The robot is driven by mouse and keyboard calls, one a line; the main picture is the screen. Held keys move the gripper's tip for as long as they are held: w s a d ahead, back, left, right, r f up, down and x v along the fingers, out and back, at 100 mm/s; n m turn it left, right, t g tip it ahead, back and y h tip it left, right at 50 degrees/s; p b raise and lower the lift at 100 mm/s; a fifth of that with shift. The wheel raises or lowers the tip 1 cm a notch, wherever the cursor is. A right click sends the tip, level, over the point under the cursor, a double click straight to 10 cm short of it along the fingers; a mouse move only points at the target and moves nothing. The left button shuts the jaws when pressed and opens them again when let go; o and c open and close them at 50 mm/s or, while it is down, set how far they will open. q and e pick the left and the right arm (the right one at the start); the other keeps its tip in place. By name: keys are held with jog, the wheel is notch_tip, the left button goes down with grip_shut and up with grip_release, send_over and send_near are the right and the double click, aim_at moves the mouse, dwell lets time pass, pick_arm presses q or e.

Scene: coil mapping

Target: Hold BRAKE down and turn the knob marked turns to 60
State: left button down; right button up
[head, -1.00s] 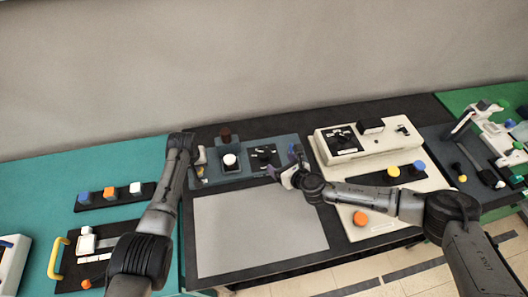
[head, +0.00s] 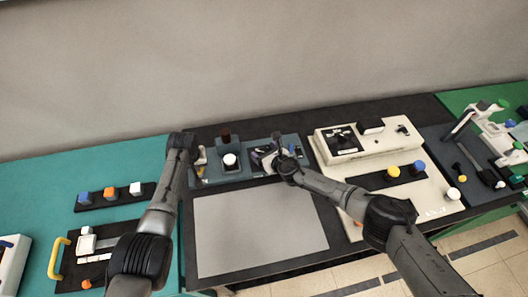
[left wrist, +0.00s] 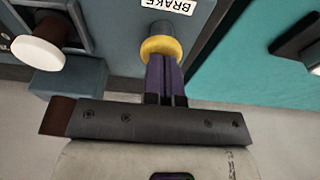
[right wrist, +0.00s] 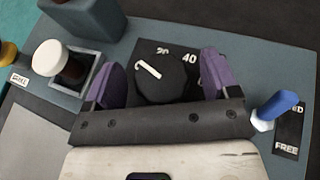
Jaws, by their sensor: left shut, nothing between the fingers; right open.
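The yellow BRAKE button (left wrist: 163,46) is in the left wrist view, beside its white BRAKE label (left wrist: 168,5). My left gripper (left wrist: 165,72) is shut, with nothing between its purple fingers; their tips meet the button's face. I cannot tell how far it is pressed. The black knob (right wrist: 160,80) with a white pointer line (right wrist: 147,70) is in the right wrist view. My right gripper (right wrist: 168,82) is open, with one finger on each side of the knob. In the head view, this gripper (head: 266,157) covers the knob.
A white-topped knob (right wrist: 47,57) stands left of the dial. A blue-tipped lever (right wrist: 277,106) stands close to the right finger, beside a plate marked FREE (right wrist: 287,146). A bare grey mat (head: 258,230) lies in front of the panel. A cream machine (head: 370,145) stands to the right.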

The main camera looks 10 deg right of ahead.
jog(key=shift+w+a+f, duration=0.1)
jog(key=shift+w+f, duration=0.15)
jog(key=shift+f, duration=0.05)
jog(key=shift+c, duration=0.5)
jog(key=c, duration=0.8)
